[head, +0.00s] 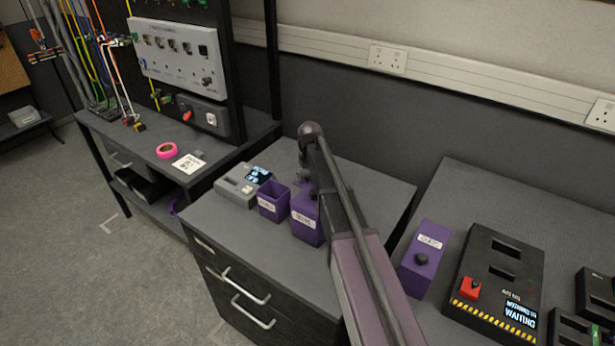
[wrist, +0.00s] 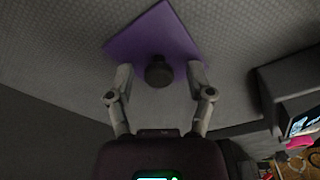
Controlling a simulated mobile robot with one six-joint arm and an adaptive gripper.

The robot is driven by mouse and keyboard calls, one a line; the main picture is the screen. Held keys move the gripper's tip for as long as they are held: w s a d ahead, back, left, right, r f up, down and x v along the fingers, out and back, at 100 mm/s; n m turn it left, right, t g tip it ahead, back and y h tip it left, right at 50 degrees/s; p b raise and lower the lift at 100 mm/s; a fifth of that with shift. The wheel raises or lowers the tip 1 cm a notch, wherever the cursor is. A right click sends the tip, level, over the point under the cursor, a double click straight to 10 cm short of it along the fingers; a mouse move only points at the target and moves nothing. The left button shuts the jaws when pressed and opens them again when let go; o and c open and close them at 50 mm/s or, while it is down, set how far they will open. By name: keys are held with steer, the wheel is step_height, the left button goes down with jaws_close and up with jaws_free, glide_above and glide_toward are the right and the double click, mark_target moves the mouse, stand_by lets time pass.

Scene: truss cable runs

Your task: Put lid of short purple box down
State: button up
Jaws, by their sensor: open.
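In the wrist view a flat purple lid (wrist: 150,38) with a round black knob (wrist: 158,72) lies on a grey textured surface. My gripper (wrist: 160,73) is open, with one finger on each side of the knob and a visible gap to each. In the head view a short purple box (head: 272,203) stands open-topped on the middle cabinet. A taller purple box (head: 306,218) with a label stands just right of it, partly behind my arm. The lid and most of my gripper are hidden there.
A grey device (head: 243,185) with a screen stands left of the boxes. On the right bench are a purple box with a black knob (head: 424,260) and a black device with a red switch (head: 499,278). The cabinet's front left top (head: 215,222) is clear.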

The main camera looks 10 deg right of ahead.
step_height(320, 180, up, 12)
steer(key=s+p, duration=0.1)
steer(key=p, duration=1)
steer(key=shift+s+d+p, duration=0.15)
steer(key=shift+s+p, duration=0.05)
steer(key=shift+p, duration=0.15)
stand_by(0.4)
